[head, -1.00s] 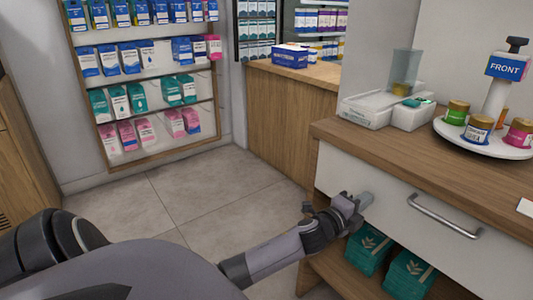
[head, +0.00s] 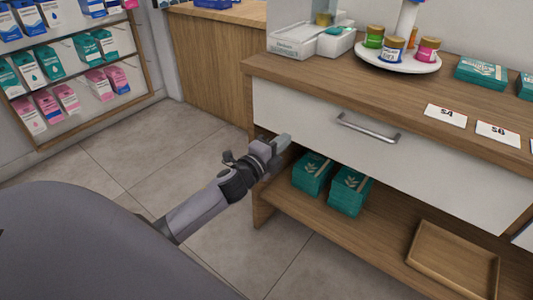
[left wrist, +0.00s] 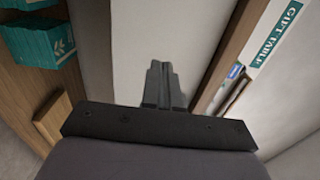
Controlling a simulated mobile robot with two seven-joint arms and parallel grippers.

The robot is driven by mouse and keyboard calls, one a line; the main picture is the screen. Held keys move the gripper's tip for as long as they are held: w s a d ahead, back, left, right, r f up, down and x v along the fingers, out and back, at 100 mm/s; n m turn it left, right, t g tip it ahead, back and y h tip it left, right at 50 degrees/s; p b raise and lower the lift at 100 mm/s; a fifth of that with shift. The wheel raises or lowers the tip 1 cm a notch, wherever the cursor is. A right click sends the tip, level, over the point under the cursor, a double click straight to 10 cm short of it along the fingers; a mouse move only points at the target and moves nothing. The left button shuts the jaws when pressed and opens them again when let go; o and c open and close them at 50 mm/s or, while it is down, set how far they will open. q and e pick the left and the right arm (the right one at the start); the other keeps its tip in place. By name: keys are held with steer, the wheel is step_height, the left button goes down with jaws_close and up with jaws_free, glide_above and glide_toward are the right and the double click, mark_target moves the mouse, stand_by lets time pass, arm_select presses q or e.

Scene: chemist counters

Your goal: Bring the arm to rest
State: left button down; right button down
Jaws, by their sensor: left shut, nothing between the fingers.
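My left arm comes in from the left in the head view. Its gripper (head: 284,142) is in front of the counter's left end, near the lower edge of the white drawer front (head: 300,115). The gripper is shut and empty. In the left wrist view the two fingers (left wrist: 162,82) lie together with nothing between them, and the pale drawer front (left wrist: 140,35) is behind them. I cannot tell whether the fingertips touch the counter. My right gripper is in neither view.
The drawer has a metal handle (head: 367,130). Teal boxes (head: 349,190) and a wooden tray (head: 452,262) are on the lower shelf (head: 380,235). A round white stand (head: 398,62) with jars is on the countertop. A product rack (head: 140,68) stands at the left. Floor between is clear.

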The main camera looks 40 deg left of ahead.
arm_select(q)
steer(key=shift+s+a, duration=0.1)
steer(key=shift+s, duration=2.85)
steer(key=s+d+f+n+g+h, duration=0.1)
steer(key=s+d+f+n+g, duration=0.2)
steer(key=s+d+f+n, duration=0.3)
steer(key=s+d+f+n+g, duration=0.25)
steer(key=s+f+n, duration=0.25)
steer(key=s, duration=0.3)
steer(key=s+d+f+n+g+h, duration=0.1)
steer(key=s+d+f+n+g, duration=0.1)
steer(key=s+d+f+n, duration=0.45)
step_height(320, 180, up, 16)
steer(key=s+a+m+p, duration=0.1)
steer(key=a+p, duration=0.1)
steer(key=p, duration=1.5)
steer(key=shift+s+a, duration=0.2)
steer(key=shift+a, duration=0.2)
steer(key=shift+m, duration=0.25)
